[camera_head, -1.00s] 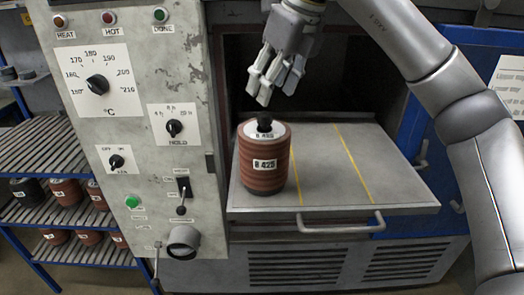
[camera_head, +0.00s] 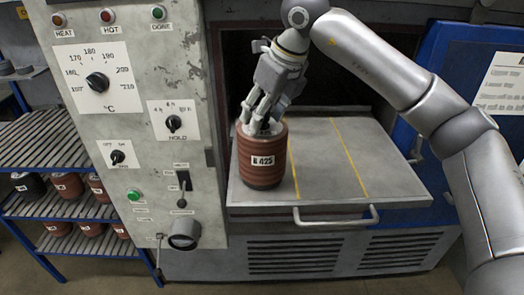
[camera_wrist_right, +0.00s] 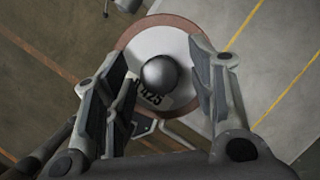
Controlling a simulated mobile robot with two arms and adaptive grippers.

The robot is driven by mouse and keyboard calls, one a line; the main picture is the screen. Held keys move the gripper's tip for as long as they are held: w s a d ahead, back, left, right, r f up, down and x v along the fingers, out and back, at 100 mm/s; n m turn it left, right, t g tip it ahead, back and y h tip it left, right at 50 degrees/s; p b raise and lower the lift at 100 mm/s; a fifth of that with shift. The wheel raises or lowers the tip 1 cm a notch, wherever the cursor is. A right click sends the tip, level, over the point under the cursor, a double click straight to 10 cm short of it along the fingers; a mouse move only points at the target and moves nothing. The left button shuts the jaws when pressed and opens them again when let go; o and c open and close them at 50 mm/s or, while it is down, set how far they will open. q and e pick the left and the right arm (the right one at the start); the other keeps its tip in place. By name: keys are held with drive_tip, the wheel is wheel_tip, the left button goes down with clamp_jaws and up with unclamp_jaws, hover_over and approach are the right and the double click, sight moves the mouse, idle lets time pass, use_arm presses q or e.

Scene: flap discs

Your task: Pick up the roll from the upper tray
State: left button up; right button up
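The roll (camera_head: 262,172), a reddish-brown ribbed cylinder labelled 425, stands upright on the left part of the grey tray (camera_head: 385,185) that extends from the oven. My right gripper (camera_head: 259,120) points down at the top of the roll. In the right wrist view, the roll's white top (camera_wrist_right: 165,45) and dark round knob (camera_wrist_right: 158,73) show between the fingers of my right gripper (camera_wrist_right: 160,90). The fingers are apart, with visible gaps on both sides of the knob. In the head view the fingers hide the knob. My left gripper is not in view.
The oven's control panel (camera_head: 135,130) stands close left of the roll. Yellow lines mark the tray, and its right part is empty. A handle (camera_head: 335,220) runs along its front. A blue rack (camera_head: 60,205) with several rolls is at far left.

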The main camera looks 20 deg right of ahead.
clamp_jaws()
drive_tip(key=shift+w+r, duration=0.1)
drive_tip(key=shift+r, duration=0.05)
idle(0.4)
drive_tip(key=shift+r, duration=0.1)
